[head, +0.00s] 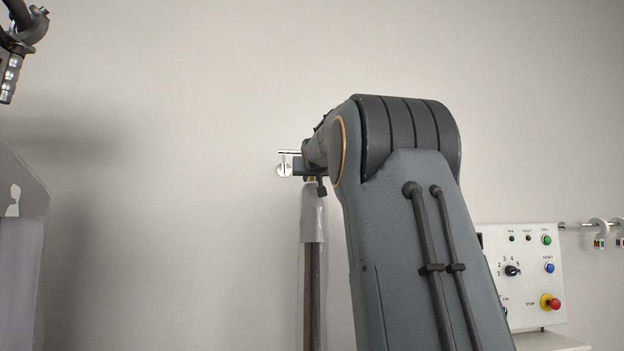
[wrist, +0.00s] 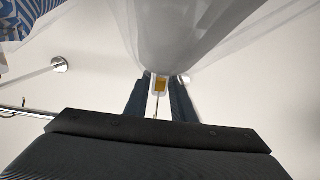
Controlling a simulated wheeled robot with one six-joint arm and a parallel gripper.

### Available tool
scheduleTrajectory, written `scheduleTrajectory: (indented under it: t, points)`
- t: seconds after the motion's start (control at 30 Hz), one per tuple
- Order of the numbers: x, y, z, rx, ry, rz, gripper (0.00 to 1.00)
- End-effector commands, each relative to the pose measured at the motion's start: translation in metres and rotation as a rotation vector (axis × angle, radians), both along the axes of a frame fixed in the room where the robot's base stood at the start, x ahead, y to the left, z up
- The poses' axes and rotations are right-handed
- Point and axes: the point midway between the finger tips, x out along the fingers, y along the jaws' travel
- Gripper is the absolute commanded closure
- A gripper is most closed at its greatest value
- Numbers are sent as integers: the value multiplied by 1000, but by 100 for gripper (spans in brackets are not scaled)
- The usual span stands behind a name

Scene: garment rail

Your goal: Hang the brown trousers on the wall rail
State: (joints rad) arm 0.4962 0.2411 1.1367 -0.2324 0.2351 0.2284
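The brown trousers (head: 315,295) hang in a clear cover below my gripper (head: 311,178) in the head view. In the wrist view the pale cover (wrist: 180,40) fills the top middle, and no brown cloth shows clearly. My gripper's dark fingers (wrist: 160,95) close on a small white piece with a yellow mark (wrist: 160,84) at the hanger's neck, with a thin metal rod between them. A short chrome wall rail (head: 290,152) with a round wall plate is just left of my gripper. My wrist partly hides it, and I cannot tell whether the hook touches it.
A white control panel (head: 525,275) with buttons stands at the right. Another wall rail (head: 575,226) with white size rings is beyond it. A blue-striped cloth (wrist: 25,15) shows in the wrist view. The wall between is bare.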

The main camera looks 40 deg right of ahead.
Motion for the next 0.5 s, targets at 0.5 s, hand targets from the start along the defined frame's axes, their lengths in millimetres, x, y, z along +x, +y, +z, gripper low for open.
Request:
scheduleTrajectory:
  t: [0.5]
  points:
    - [-7, 4, -2, 2, 3, 0, 61]
